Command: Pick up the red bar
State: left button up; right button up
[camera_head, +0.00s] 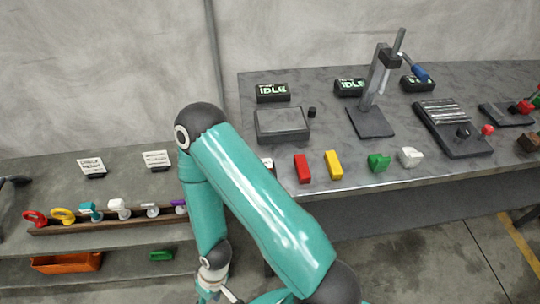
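The red bar (302,168) stands upright near the front edge of the right-hand grey table (375,178). A yellow bar (334,165) is just to its right, with a gap between them. One teal arm is in view, which I take to be my left; it rises from the bottom, bends at a dark elbow and hangs down to the left. Its gripper (216,290) is at the bottom edge, partly cut off, well below and left of the red bar and apart from it. Its finger opening is unclear. My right gripper is not seen.
A green piece (378,162) and a white piece (410,157) stand right of the yellow bar. A grey box (282,124) and a stand (371,122) are behind. My forearm partly hides a whitish item left of the red bar. A lower left bench (115,180) holds several coloured parts.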

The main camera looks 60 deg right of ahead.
aim_at(303, 171)
jog(key=u, duration=0.85)
jog(key=i, duration=0.2)
jog(key=u, duration=3.6)
jog(key=i, duration=0.6)
jog(key=u, duration=5.65)
jog(key=i, duration=0.4)
jog(key=z, duration=0.05)
